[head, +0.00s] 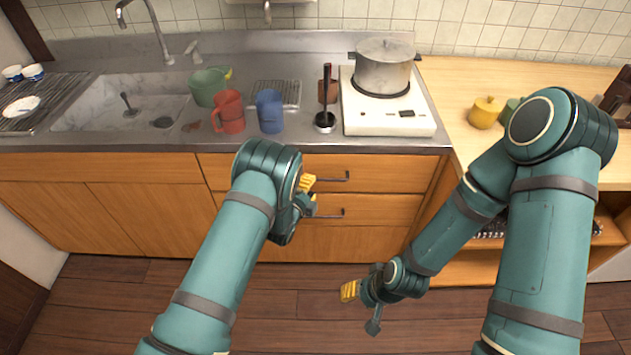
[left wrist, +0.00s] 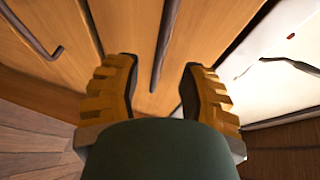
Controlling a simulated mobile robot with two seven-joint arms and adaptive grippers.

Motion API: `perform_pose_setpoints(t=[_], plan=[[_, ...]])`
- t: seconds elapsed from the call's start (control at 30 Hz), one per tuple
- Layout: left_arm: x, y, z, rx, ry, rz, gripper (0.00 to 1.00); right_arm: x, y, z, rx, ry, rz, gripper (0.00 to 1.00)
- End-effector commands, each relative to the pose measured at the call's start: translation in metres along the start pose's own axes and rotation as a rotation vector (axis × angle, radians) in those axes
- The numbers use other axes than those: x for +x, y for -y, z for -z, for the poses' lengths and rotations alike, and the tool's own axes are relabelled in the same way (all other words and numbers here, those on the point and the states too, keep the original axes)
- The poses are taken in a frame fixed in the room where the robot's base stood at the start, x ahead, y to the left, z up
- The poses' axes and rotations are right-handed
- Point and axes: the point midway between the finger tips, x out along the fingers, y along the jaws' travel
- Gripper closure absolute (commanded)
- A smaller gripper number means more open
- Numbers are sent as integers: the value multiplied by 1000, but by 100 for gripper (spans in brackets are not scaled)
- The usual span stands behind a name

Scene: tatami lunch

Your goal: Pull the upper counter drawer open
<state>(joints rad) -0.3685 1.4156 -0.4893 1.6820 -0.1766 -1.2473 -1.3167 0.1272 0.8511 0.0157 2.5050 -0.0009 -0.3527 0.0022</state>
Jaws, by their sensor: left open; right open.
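The upper counter drawer (head: 390,174) is a wooden front below the steel counter edge and looks shut. Its dark bar handle (head: 336,179) is partly hidden behind my left gripper (head: 310,193). In the left wrist view the upper handle (left wrist: 163,45) runs into the space between the two open yellow fingers (left wrist: 160,88). No finger visibly closes on it. The lower drawer (head: 385,209) has a similar handle (head: 330,214), also in the left wrist view (left wrist: 32,32) at the left. My right gripper (head: 358,295) is open and empty, low over the floor.
On the counter stand a red mug (head: 229,112), a blue mug (head: 270,111), a green bowl (head: 208,87) and a white hob (head: 388,120) with a steel pot (head: 384,67). An open shelf is at the right, partly behind my right arm. The wooden floor (head: 120,300) in front is clear.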

Motion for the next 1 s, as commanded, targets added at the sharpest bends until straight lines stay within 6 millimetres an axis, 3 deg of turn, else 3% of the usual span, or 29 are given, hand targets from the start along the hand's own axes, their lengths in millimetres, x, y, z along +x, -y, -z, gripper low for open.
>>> perform_pose_setpoints(t=[0.1,0.3,0.73,0.83,0.87,1.0], plan=[[21,-1,0,-1,0,2,59,5,-2,0,0,-2,0,53],[41,-1,0,-1,0,0,59,8,-3,1,0,-4,0,53],[47,0,0,-1,1,-1,59,9,-3,1,0,-5,0,53],[47,0,0,-1,1,-1,95,9,-3,1,0,-5,0,53],[47,0,0,-1,1,-1,100,9,-3,1,0,-5,0,53],[47,0,0,-1,1,-1,100,9,-4,1,0,-5,0,53]])
